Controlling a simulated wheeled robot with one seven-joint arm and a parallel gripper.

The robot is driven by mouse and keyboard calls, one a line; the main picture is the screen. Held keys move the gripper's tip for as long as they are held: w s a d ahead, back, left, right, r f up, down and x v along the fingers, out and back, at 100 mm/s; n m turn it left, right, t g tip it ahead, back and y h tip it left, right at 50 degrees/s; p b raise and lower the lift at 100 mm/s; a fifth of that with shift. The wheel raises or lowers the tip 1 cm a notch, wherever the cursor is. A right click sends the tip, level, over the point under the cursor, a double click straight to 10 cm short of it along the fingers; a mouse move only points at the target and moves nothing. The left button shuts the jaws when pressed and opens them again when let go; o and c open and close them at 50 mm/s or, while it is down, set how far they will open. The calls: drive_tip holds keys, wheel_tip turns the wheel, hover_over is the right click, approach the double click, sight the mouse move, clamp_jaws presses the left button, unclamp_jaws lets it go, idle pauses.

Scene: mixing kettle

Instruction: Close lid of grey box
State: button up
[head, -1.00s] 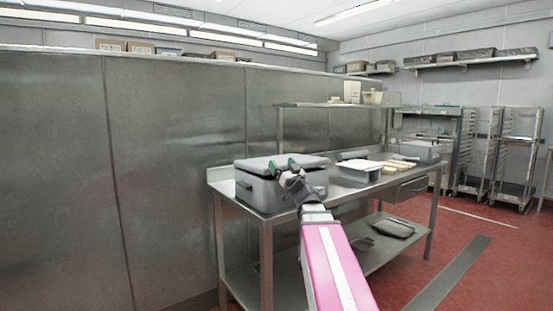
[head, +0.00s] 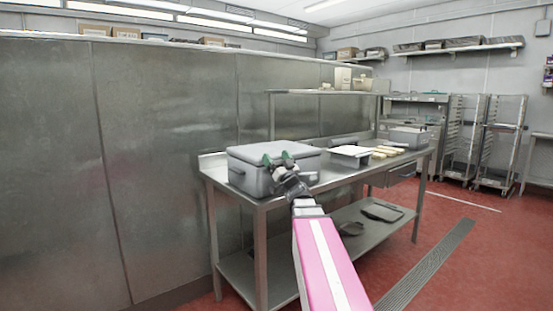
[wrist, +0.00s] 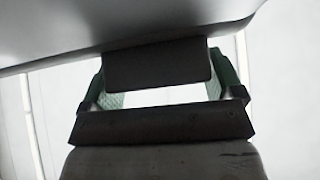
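The grey box (head: 246,180) stands on the left end of the steel table. Its lid (head: 298,148) lies over the top and looks level and down on the box in the head view; I see no clear gap at the rim. My gripper (head: 277,160) is at the front edge of the lid, with its green fingers apart. In the wrist view my gripper (wrist: 165,82) also shows spread fingers. A smooth grey surface, apparently the lid, fills the top there. A dark block shows between the fingers; I cannot tell whether it is part of the box.
The steel table (head: 330,178) also holds a white-topped tray (head: 350,152), pale bars (head: 385,151) and another grey box (head: 408,137) farther right. A shelf (head: 315,92) runs above the back. A steel wall panel stands behind. Red floor (head: 480,240) is open at right.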

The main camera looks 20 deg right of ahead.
drive_tip(key=shift+o, duration=0.8)
drive_tip(key=shift+a+f, duration=0.1)
drive_tip(key=shift+f, duration=0.4)
drive_tip(key=shift+w, duration=0.2)
drive_tip(key=v, duration=1)
drive_tip(key=shift+s, duration=0.4)
drive_tip(key=shift+f, duration=0.15)
